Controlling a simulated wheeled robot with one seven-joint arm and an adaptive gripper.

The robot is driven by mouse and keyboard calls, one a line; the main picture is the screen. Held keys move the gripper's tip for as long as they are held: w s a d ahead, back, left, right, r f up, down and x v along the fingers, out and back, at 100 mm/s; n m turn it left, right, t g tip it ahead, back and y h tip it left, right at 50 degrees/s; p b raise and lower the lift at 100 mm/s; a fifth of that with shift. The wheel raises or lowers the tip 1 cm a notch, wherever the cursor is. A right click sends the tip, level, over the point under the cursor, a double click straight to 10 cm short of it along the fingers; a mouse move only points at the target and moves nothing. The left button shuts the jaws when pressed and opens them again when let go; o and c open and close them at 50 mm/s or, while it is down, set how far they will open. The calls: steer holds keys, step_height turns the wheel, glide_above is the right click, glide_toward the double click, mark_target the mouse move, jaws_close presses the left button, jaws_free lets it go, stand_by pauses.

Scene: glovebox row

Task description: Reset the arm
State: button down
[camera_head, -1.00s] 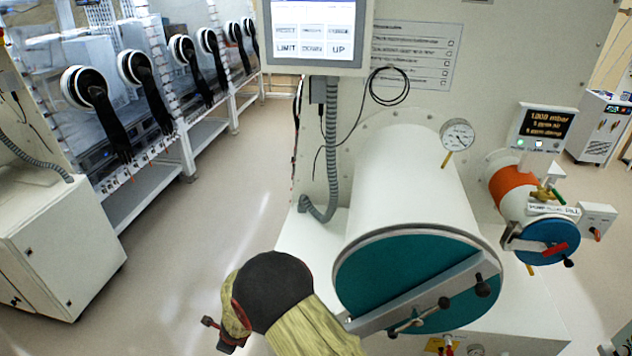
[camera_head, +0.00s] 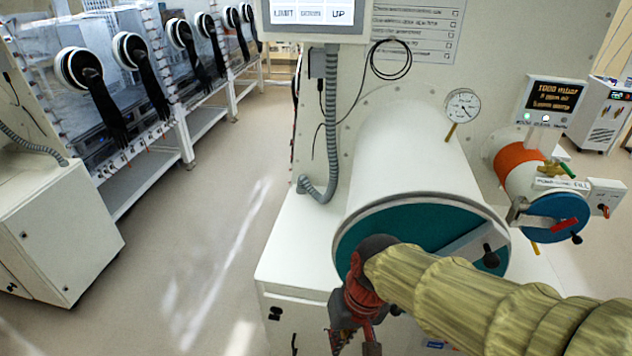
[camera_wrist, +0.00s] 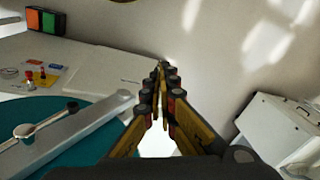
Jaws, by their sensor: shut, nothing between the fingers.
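My gripper shows in the wrist view (camera_wrist: 160,70) with its yellow and dark fingers brought together at the tips and nothing between them. In the head view my gripper (camera_head: 355,338) hangs at the lower middle, pointing down, in front of the large antechamber's teal door (camera_head: 405,232). My arm, in a yellowish sleeve, comes in from the lower right and hides the lower part of that door. I cannot tell from the head view how far the gripper stands from the door.
A small antechamber with a blue door (camera_head: 556,222) is at the right. A pressure gauge (camera_head: 462,104) and a touchscreen (camera_head: 313,16) are above. A white cabinet (camera_head: 60,235) stands at the left, near glovebox ports with black gloves (camera_head: 103,105). The floor between is clear.

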steer(key=s+d+r+m+t+h+b, duration=0.1)
steer(key=s+d+r+t+b, duration=0.1)
steer(key=d, duration=0.5)
steer(key=s+d+r+m+t+h+b, duration=0.1)
steer(key=s+d+r+t+b, duration=0.1)
steer(key=d, duration=0.5)
step_height(320, 180, up, 2)
steer(key=shift+s+d+r+t, duration=0.1)
steer(key=shift+s+d+t, duration=0.1)
steer(key=shift+s+t, duration=0.3)
